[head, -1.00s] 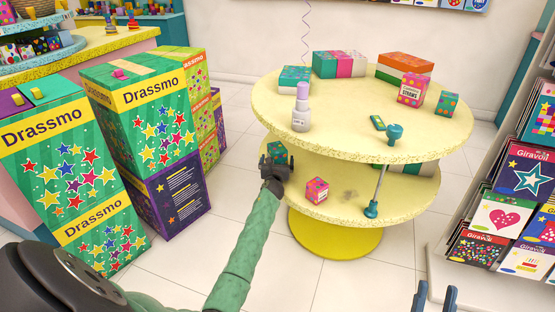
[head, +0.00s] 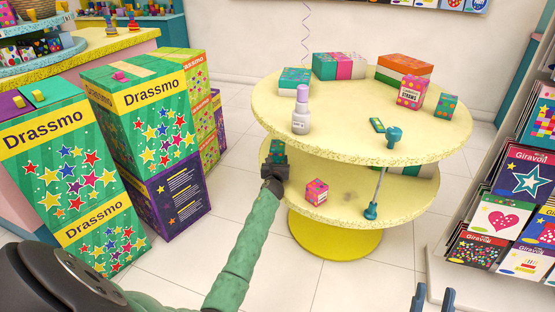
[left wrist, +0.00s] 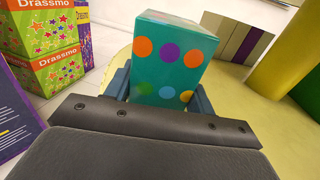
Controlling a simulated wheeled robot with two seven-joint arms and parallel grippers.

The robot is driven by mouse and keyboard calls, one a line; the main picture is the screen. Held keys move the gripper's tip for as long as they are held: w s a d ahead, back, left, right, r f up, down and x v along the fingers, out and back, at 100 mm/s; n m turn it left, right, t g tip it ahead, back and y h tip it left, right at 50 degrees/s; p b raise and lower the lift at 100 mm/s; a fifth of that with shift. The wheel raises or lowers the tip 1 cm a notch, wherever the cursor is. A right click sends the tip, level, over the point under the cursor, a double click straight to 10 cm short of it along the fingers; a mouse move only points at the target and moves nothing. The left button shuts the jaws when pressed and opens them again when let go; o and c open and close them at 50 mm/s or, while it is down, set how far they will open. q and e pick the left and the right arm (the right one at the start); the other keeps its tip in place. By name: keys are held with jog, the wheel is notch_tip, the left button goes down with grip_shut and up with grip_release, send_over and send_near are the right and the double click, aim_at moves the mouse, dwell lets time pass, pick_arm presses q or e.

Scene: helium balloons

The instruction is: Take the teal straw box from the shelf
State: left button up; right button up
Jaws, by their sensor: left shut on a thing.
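The teal straw box (head: 278,147), with orange, purple and blue dots, is at the left edge of the round table's lower shelf. My left gripper (head: 274,162) is shut on it. In the left wrist view the box (left wrist: 172,62) stands between the two fingers, and its lower part is hidden by the gripper body. I cannot tell whether the box touches the shelf. My right gripper (head: 435,298) is open and empty at the bottom edge of the head view, away from the table.
The yellow table top (head: 340,118) overhangs the lower shelf (head: 360,208). A pink dotted box (head: 317,192) stands on the shelf, right of my left gripper. A white bottle (head: 301,112) stands above near the edge. Drassmo boxes (head: 150,95) are stacked left; a card rack (head: 500,215) stands right.

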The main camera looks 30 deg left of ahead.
pick_arm(q)
jog(key=shift+r, duration=0.15)
jog(key=shift+s+d+r+p, duration=0.1)
jog(key=shift+s+d+p, duration=0.1)
jog(key=shift+s+p, duration=0.65)
jog(key=shift+s+d+p, duration=0.2)
jog(key=shift+s+p, duration=0.05)
jog(key=shift+s, duration=0.65)
jog(key=shift+s+d+p, duration=0.2)
jog(key=shift+s, duration=0.65)
jog(key=s+d+p, duration=0.2)
jog(key=s+d, duration=0.1)
jog(key=s, duration=0.9)
jog(key=s+d+p, duration=0.2)
jog(key=s, duration=1)
jog(key=shift+d, duration=0.4)
